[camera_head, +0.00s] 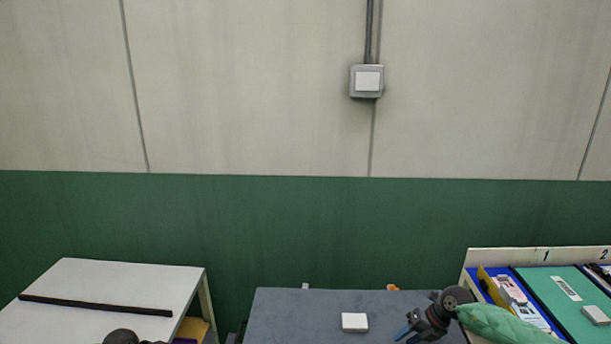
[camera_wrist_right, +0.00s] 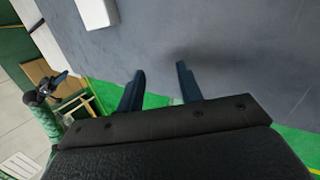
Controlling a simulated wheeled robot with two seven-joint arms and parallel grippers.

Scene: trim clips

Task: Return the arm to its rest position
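My right arm (camera_head: 505,325), in a green sleeve, reaches in from the lower right of the head view. Its gripper (camera_head: 404,331) is over the grey table's right part. In the right wrist view the two dark fingers (camera_wrist_right: 160,88) are spread apart with nothing between them. A white block (camera_head: 354,322) lies on the grey table, left of the right gripper and apart from it; it also shows in the wrist view (camera_wrist_right: 97,12). My left gripper (camera_wrist_right: 57,82) shows small at the wrist view's left; its opening is unclear. Only a dark part of my left arm (camera_head: 122,337) shows in the head view.
The grey table (camera_head: 290,315) is mostly bare. A white table (camera_head: 120,280) at left bears a long black strip (camera_head: 95,304). At right, a numbered rack (camera_head: 520,256) holds blue and green trays with small items. A green and pale wall (camera_head: 250,215) stands behind.

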